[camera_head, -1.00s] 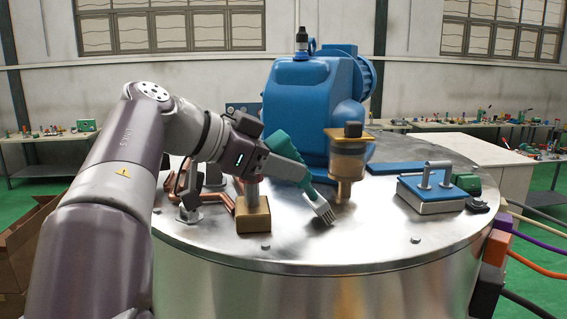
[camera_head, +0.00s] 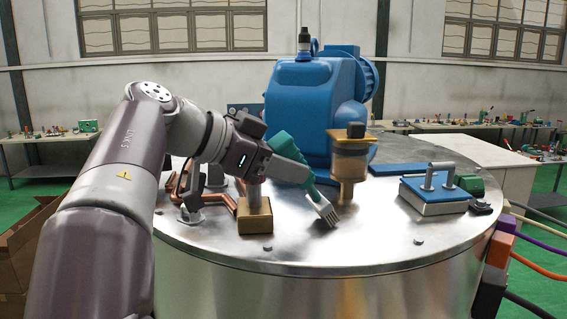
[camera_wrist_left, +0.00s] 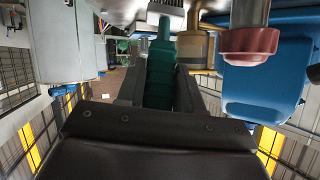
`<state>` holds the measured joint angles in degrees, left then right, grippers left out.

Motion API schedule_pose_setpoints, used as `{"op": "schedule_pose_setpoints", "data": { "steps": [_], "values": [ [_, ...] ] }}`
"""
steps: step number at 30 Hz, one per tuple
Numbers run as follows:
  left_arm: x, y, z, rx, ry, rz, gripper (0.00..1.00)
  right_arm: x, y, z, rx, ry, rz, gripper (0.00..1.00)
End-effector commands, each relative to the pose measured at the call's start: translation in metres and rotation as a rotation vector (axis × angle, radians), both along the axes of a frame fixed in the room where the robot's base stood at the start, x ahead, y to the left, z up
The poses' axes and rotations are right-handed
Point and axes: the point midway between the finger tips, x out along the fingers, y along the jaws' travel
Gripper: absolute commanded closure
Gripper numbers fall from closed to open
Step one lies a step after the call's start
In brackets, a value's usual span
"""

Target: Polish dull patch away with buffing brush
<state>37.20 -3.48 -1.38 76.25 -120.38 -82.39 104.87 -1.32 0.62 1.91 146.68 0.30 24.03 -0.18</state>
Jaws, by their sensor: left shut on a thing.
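My left gripper (camera_head: 272,162) is shut on the green handle of the buffing brush (camera_head: 291,152). The brush slants down to the right, and its pale bristle end (camera_head: 326,211) is at or just above the metal drum top (camera_head: 300,245); I cannot tell if it touches. In the left wrist view the green handle (camera_wrist_left: 160,75) sits between the fingers (camera_wrist_left: 160,90). I cannot make out the dull patch; the metal near the bristles looks grey and shiny. My right gripper is not in view.
A tan block (camera_head: 254,216) stands left of the bristles. A brass-topped cylinder (camera_head: 349,165) and a blue machine (camera_head: 312,105) stand behind. A blue-topped block with a handle (camera_head: 433,190) sits at the right. The front of the drum top is mostly clear.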

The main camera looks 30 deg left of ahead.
Motion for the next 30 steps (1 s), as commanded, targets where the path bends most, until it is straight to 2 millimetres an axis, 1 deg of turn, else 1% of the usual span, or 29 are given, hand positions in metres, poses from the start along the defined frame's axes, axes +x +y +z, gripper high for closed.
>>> {"op": "schedule_pose_setpoints", "data": {
  "steps": [6,13,26,30],
  "values": [
    [-0.001,-0.001,0.000,0.001,-0.001,0.000,1.00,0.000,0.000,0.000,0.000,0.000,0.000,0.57],
    [-0.009,-0.011,-0.001,0.001,-0.001,0.000,1.00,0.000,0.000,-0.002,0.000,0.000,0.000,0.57],
    [-0.009,-0.011,-0.001,0.001,-0.001,0.000,1.00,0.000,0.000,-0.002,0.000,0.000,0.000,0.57],
    [-0.013,-0.016,-0.001,0.000,0.000,-0.001,1.00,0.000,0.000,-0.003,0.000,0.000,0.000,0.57]
  ]
}}
